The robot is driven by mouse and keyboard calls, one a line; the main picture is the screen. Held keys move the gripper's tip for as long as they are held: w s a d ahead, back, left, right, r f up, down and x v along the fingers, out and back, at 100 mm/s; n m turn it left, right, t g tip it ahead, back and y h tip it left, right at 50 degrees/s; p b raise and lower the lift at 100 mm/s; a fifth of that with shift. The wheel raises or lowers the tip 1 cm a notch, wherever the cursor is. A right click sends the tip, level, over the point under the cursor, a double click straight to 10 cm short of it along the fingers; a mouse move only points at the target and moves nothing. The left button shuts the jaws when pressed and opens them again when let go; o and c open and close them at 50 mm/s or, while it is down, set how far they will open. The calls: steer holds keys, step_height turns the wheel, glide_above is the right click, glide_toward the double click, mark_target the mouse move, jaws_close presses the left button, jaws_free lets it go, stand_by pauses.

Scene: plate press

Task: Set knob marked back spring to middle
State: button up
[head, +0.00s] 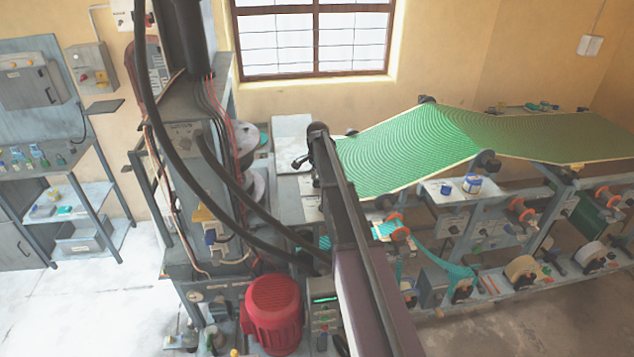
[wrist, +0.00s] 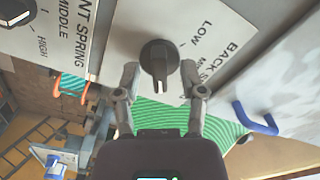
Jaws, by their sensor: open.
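The back spring knob (wrist: 158,55) is a dark round knob with a narrow grip bar, on a light panel in the wrist view. Its label reads "BACK S…", cut off by my finger, with "LOW" and part of another mark beside it. The bar points down in the picture, away from the "LOW" mark. My gripper (wrist: 160,74) is open, with one finger to each side of the bar and visible gaps between. I cannot tell how deep the fingertips are relative to the knob. In the head view the knob cannot be made out.
Another knob (wrist: 17,10), labelled "…NT SPRING" with "MIDDLE" and "HIGH", is at upper left in the wrist view. A blue hooked handle (wrist: 256,120) is at right. The head view shows a red motor (head: 272,312) and a green striped sheet (head: 410,145) near my arm.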

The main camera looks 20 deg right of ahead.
stand_by(0.3)
jaws_close()
steer(key=shift+n, duration=0.4)
steer(key=n, duration=1.1)
stand_by(0.5)
steer(key=shift+s, duration=0.1)
